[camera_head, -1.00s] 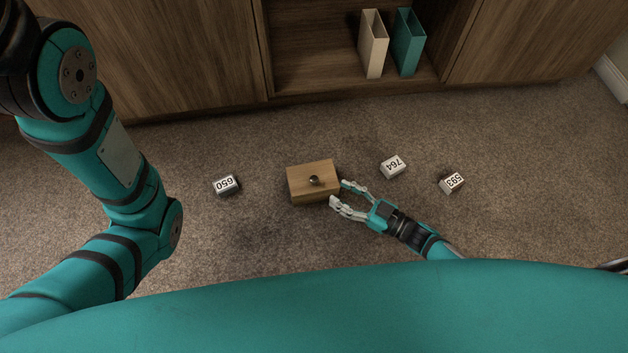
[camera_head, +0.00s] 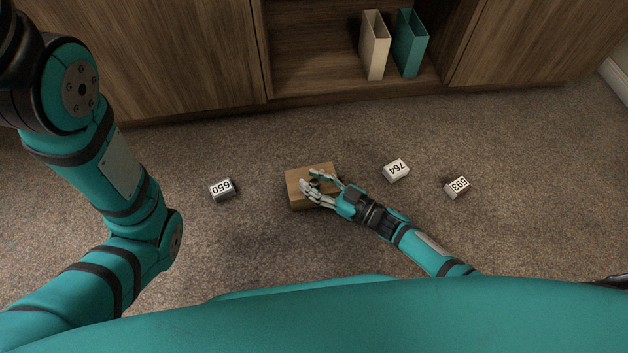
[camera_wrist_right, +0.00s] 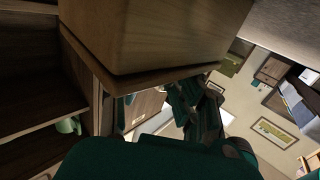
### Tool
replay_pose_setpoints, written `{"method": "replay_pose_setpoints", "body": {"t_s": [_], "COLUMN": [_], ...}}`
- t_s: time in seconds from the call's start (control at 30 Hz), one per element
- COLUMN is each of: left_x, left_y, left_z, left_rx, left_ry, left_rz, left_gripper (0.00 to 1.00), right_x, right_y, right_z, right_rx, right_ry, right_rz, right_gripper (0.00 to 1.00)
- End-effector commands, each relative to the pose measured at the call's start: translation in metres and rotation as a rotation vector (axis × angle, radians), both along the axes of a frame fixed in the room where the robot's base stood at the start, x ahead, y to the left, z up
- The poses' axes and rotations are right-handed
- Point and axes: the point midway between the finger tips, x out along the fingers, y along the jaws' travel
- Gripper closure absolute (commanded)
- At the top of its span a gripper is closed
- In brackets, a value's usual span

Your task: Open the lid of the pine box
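The pine box (camera_head: 295,197) sits at the middle of the head view with its lid down. In the right wrist view a large wooden body (camera_wrist_right: 155,35), which looks like the box up close, fills the top; no fingertips can be made out clearly there. My left arm comes in from the left, but its gripper is out of view.
A number block 650 (camera_head: 221,189) lies left of the box. Blocks 764 (camera_head: 396,170) and 593 (camera_head: 457,187) lie to the right. Behind stands a wooden cabinet (camera_head: 350,92) with a cream holder (camera_head: 375,45) and a teal holder (camera_head: 409,43). The carpet-like surface between is clear.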

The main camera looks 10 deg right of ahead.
Motion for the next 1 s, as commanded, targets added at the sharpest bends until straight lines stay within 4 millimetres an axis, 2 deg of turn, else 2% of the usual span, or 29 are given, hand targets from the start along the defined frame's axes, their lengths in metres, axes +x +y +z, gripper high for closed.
{"method": "replay_pose_setpoints", "body": {"t_s": [0.03, 0.2, 0.8, 1.0], "left_x": [0.0, 0.0, 0.001, 0.001], "left_y": [0.0, 0.0, 0.0, 0.0], "left_z": [0.0, 0.0, 0.0, 0.011], "left_rx": [0.0, 0.0, 0.0, 0.0], "left_ry": [0.0, 0.001, 0.002, 0.004], "left_rz": [0.0, 0.0, 0.001, 0.0], "left_gripper": [0.6, 0.6, 0.6, 0.6], "right_x": [0.0, 0.0, 0.0, 0.0], "right_y": [0.0, 0.0, -0.001, -0.01], "right_z": [0.0, 0.0, 0.0, 0.004], "right_rx": [0.0, 0.0, -0.001, -0.004], "right_ry": [0.0, 0.0, 0.001, 0.026], "right_rz": [0.0, 0.0, -0.001, 0.002], "right_gripper": [0.79, 1.0, 1.0, 1.0]}}
